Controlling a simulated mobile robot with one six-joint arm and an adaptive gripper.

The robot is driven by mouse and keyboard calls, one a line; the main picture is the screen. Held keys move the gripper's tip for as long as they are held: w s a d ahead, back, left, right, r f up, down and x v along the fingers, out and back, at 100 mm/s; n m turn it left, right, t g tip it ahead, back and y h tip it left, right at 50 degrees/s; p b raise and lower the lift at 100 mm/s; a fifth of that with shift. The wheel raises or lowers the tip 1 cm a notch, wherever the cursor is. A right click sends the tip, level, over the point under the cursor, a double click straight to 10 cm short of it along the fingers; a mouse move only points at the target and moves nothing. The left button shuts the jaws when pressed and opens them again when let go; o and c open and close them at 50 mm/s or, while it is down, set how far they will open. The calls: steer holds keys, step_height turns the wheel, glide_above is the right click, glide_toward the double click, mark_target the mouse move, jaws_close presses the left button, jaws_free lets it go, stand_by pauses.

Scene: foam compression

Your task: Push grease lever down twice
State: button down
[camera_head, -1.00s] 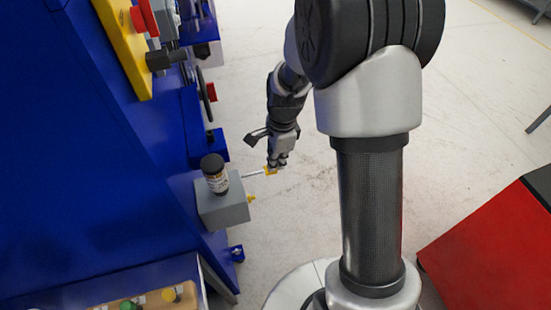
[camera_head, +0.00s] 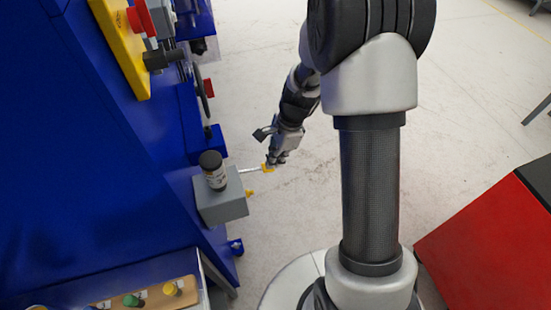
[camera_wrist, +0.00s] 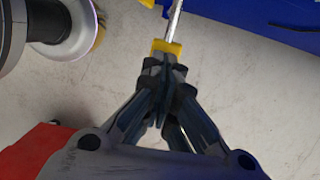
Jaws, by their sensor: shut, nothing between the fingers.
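The grease lever is a thin metal rod (camera_head: 250,170) with a yellow tip (camera_wrist: 167,47), sticking out to the right from a grey box (camera_head: 220,203) on the blue machine. A dark-capped grease bottle (camera_head: 213,171) stands on that box. My gripper (camera_head: 275,163) is at the outer end of the lever. In the wrist view my gripper (camera_wrist: 164,72) is shut with its fingertips together and nothing between them. The yellow tip shows just past the fingertips, close to or touching them; I cannot tell which. The fingertips partly cover the tip.
The tall blue machine (camera_head: 60,130) fills the left side, with a yellow panel and red button above. A tray with coloured-capped bottles (camera_head: 130,300) is at the lower left. A red block (camera_head: 490,240) is at the right. Pale floor is clear around my gripper.

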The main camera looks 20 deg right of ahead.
stand_by(0.3)
steer(key=p+v, duration=0.6)
steer(key=v, duration=0.8)
steer(key=shift+a+r+p, duration=0.15)
steer(key=shift+a+p, duration=0.25)
steer(key=s+a+r+n+t+h, duration=0.15)
steer(key=s+a+r+n, duration=0.25)
steer(key=s+r+n, duration=0.6)
steer(key=s+r+n+t+b, duration=0.1)
steer(key=s+r+n, duration=0.2)
steer(key=s+n, duration=0.1)
steer(key=s+r+n+t+h, duration=0.1)
steer(key=s+r+n+t, duration=0.1)
steer(key=s, duration=0.5)
steer(key=shift+s+a+r+n+b, duration=0.2)
steer(key=shift+a+r+n+b, duration=0.25)
steer(key=shift+n, duration=0.55)
